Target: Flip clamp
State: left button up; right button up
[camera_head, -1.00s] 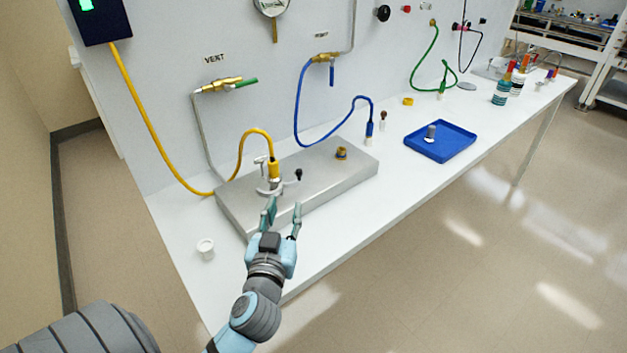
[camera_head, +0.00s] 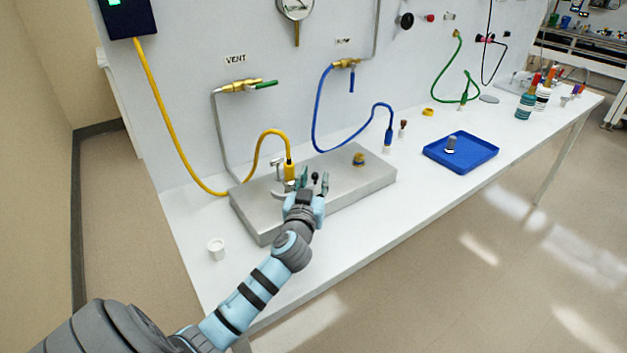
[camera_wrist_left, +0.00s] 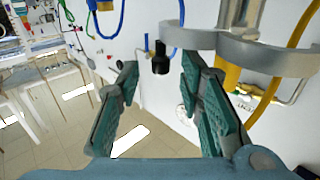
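In the left wrist view the clamp (camera_wrist_left: 240,50) shows as a large curved band at the upper right. A black knob (camera_wrist_left: 160,58) on a thin stem stands out from it; it also shows in the head view (camera_head: 315,177). My left gripper (camera_head: 314,182) is open at the clamp. In the wrist view its green-padded fingers (camera_wrist_left: 160,95) stand on either side of the knob, with visible gaps. My right gripper is out of view.
A yellow hose (camera_head: 262,140) rises from the clamped fitting. A brass-coloured port (camera_head: 358,159) stands further right on the block. A white cup (camera_head: 216,249) is at the front left, and a blue tray (camera_head: 480,154) with a grey cylinder stands right. The table front is clear.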

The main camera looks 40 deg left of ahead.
pick_arm(q)
grip_shut()
jog(key=shift+w, duration=0.1)
